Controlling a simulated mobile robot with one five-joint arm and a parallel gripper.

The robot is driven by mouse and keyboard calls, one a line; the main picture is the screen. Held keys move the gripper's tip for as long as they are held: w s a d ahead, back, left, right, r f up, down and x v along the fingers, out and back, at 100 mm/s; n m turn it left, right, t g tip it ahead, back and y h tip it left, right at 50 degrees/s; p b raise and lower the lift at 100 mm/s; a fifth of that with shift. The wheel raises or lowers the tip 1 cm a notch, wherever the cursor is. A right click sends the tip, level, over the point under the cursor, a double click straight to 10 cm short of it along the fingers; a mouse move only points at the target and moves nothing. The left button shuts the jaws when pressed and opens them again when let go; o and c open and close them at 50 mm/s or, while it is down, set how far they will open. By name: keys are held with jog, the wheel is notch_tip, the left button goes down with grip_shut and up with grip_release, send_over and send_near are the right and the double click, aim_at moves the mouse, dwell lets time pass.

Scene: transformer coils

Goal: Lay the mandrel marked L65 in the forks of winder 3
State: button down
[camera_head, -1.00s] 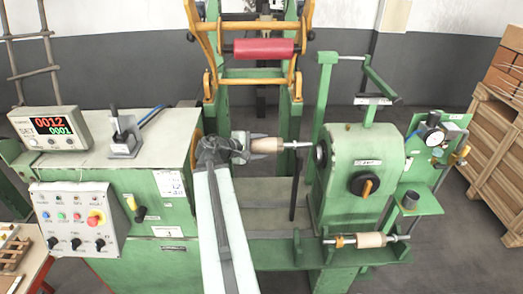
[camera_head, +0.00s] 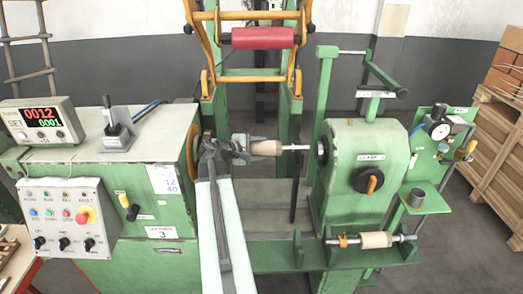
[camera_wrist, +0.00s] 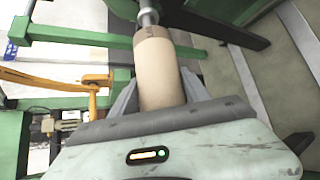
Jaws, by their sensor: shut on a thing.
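My gripper (camera_head: 234,148) is shut on a tan, wood-coloured mandrel (camera_head: 266,147), held level between the headstock and tailstock of the green winder labelled 3 (camera_head: 163,232). The mandrel's steel shaft points right, its tip close to the tailstock spindle (camera_head: 321,149); I cannot tell whether they touch. Its left end is hidden by my gripper. In the wrist view the grey fingers of my gripper (camera_wrist: 160,92) flank the mandrel (camera_wrist: 158,72). No L65 mark is legible. A second, similar mandrel (camera_head: 376,239) lies across a green bracket at the winder's front right.
A control box (camera_head: 66,220) and counter display (camera_head: 42,122) stand at the left. The tailstock housing (camera_head: 365,160) and a gauge panel (camera_head: 436,135) are at the right. A red roller (camera_head: 262,38) in a yellow frame hangs behind. A dark upright bar (camera_head: 296,185) stands below the shaft.

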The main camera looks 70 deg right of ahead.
aim_at(252, 152)
jog(key=shift+f+b, duration=0.35)
jog(key=shift+f, duration=0.35)
jog(key=shift+f, duration=0.15)
jog(key=shift+c, duration=2.2)
grip_release()
jog(key=p+v, duration=0.2)
jog(key=v, duration=0.5)
jog(key=shift+a+p, duration=0.1)
jog(key=shift+p, duration=0.25)
jog(key=shift+w+a, duration=0.2)
jog(key=shift+a, duration=0.05)
jog(key=shift+s, duration=0.15)
